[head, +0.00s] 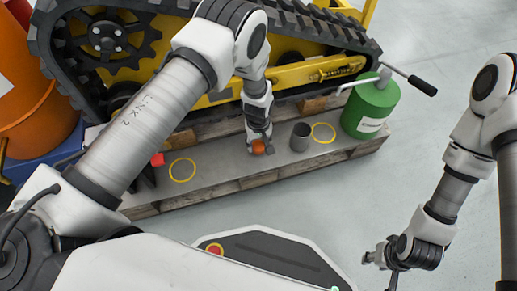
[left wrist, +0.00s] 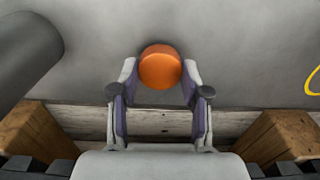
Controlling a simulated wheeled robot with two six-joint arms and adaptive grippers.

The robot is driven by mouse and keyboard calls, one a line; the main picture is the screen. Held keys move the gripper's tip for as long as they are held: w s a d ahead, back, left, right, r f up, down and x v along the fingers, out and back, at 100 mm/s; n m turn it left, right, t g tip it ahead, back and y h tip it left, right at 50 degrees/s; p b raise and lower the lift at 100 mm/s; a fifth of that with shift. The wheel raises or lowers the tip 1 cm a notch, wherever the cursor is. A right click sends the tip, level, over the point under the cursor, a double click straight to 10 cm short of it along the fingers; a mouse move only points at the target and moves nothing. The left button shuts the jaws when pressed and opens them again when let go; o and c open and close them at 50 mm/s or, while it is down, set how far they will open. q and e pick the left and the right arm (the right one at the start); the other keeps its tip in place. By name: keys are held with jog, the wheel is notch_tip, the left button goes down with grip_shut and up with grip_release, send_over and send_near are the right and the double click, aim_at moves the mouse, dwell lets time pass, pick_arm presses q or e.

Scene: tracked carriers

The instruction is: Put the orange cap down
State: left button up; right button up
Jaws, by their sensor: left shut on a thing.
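The orange cap (head: 258,147) is between the fingertips of my left gripper (head: 258,143), which is shut on it. The left wrist view shows the round cap (left wrist: 160,66) with a finger on each side and the grey bench top behind it.
A grey cylinder (head: 300,138) stands close to the right of the cap. Yellow rings mark the bench at left (head: 182,170) and right (head: 324,132). A green canister (head: 371,107) stands at the right end. A red piece (head: 157,160) lies at left. The tracked carrier (head: 210,85) rises behind.

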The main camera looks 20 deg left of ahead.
aim_at(258, 145)
pick_arm(q)
jog(key=shift+f, duration=0.35)
jog(key=shift+c, duration=0.5)
jog(key=shift+f, duration=0.15)
jog(key=o, duration=1.2)
pick_arm(e)
jog(key=shift+f, duration=0.4)
pick_arm(q)
notch_tip(258, 145, up, 12)
jog(key=p, duration=0.7)
jog(key=s+a+f+m, duration=0.2)
jog(key=s+a, duration=0.2)
jog(key=s, duration=0.3)
jog(key=s+a+f+m, duration=0.15)
jog(key=s+a, duration=0.25)
jog(key=s, duration=0.4)
jog(key=s+m, duration=0.1)
jog(key=s, duration=0.3)
jog(key=s+a+r+m, duration=0.1)
jog(key=s, duration=0.3)
jog(key=s+a+r+m, duration=0.1)
jog(key=s, duration=0.3)
jog(key=shift+s+a+r, duration=0.1)
jog(key=shift+s+r, duration=0.1)
pick_arm(e)
notch_tip(258, 145, up, 7)
